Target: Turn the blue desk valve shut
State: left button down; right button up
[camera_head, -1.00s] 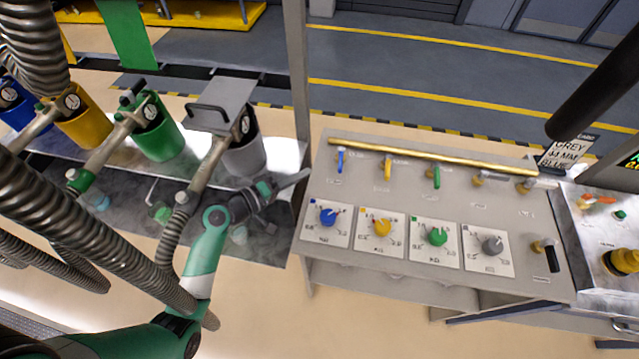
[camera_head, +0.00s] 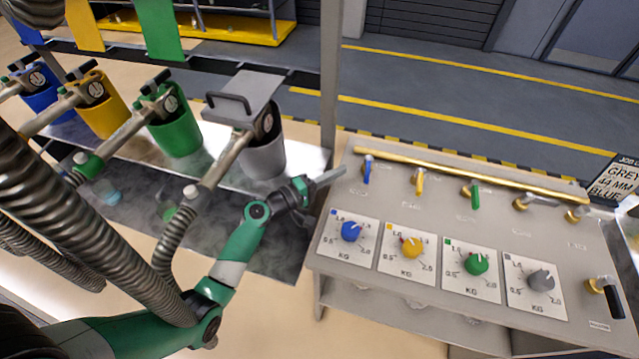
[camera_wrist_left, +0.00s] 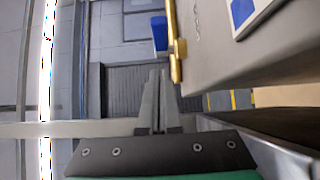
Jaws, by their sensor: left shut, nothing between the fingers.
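The blue desk valve (camera_head: 366,171) has a blue lever on a brass fitting at the far left of the grey desk panel (camera_head: 400,205). Its lever points down along the panel in the head view. In the left wrist view the blue lever (camera_wrist_left: 160,34) shows ahead, beside a brass part at the desk edge. My left gripper (camera_head: 343,171) is shut and empty, its fingertips a little left of the lever and apart from it. The shut fingers also show in the left wrist view (camera_wrist_left: 158,76). My right gripper is not in view.
A yellow valve (camera_head: 419,181) and a green valve (camera_head: 475,196) stand right of the blue one. A brass pipe (camera_head: 470,176) runs along the panel's back. Dials line the front, including a blue dial (camera_head: 351,231). A grey post (camera_head: 330,90) rises behind my gripper.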

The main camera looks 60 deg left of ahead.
aim_at(367, 172)
pick_arm(q)
jog(key=shift+w+d, duration=1.5)
jog(key=shift+w, duration=0.05)
jog(key=shift+w+d, duration=0.15)
jog(key=shift+d, duration=0.3)
